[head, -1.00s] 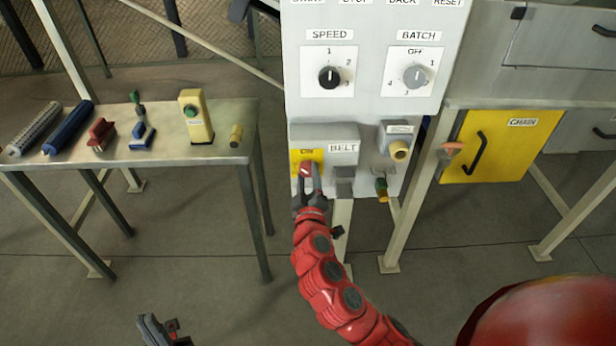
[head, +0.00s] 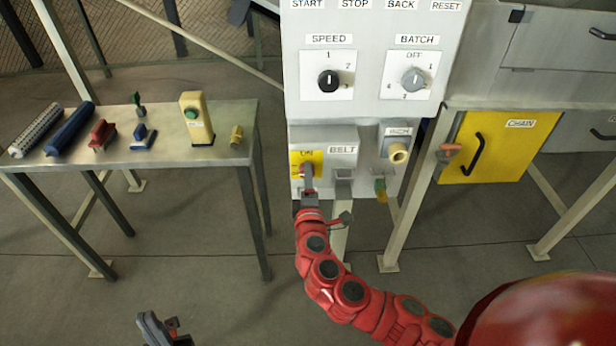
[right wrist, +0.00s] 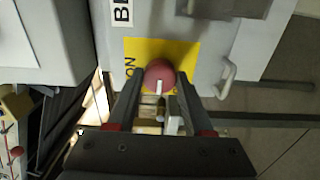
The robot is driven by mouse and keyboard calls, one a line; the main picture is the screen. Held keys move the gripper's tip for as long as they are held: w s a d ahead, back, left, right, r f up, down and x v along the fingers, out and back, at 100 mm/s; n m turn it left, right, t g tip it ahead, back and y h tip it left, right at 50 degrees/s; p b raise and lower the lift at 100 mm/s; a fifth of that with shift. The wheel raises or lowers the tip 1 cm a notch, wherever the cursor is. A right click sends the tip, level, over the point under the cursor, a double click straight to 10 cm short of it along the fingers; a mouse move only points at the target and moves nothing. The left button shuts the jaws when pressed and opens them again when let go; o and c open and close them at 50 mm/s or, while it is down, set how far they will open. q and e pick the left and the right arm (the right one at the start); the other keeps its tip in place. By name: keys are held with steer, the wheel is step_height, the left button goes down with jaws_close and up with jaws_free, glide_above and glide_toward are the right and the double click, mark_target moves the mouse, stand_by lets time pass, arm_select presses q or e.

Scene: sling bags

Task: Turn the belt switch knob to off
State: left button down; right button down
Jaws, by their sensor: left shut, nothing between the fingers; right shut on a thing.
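The red belt switch knob (head: 308,169) sits on a yellow plate (head: 313,156) marked ON, on the grey box labelled BELT. My right gripper (head: 307,179) reaches it from below and is shut on it. In the right wrist view the round knob (right wrist: 159,73) lies between the two fingertips (right wrist: 158,86). Its white mark points down in that view, back between the fingers. ON is readable to its left; the plate's other lettering is mostly hidden by a finger. My left gripper (head: 164,330) is shut and empty at the bottom edge of the head view, far from the panel.
The SPEED dial (head: 328,80) and BATCH dial (head: 413,79) are above the box. A table (head: 170,155) with rollers, brushes and a yellow button post stands left. A yellow CHAIN door (head: 500,146) is at right.

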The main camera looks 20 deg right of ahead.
stand_by(0.3)
steer(key=shift+c, duration=1.5)
jaws_free()
steer(key=p+v, duration=0.3)
steer(key=v, duration=1.4)
steer(key=shift+s, duration=0.2)
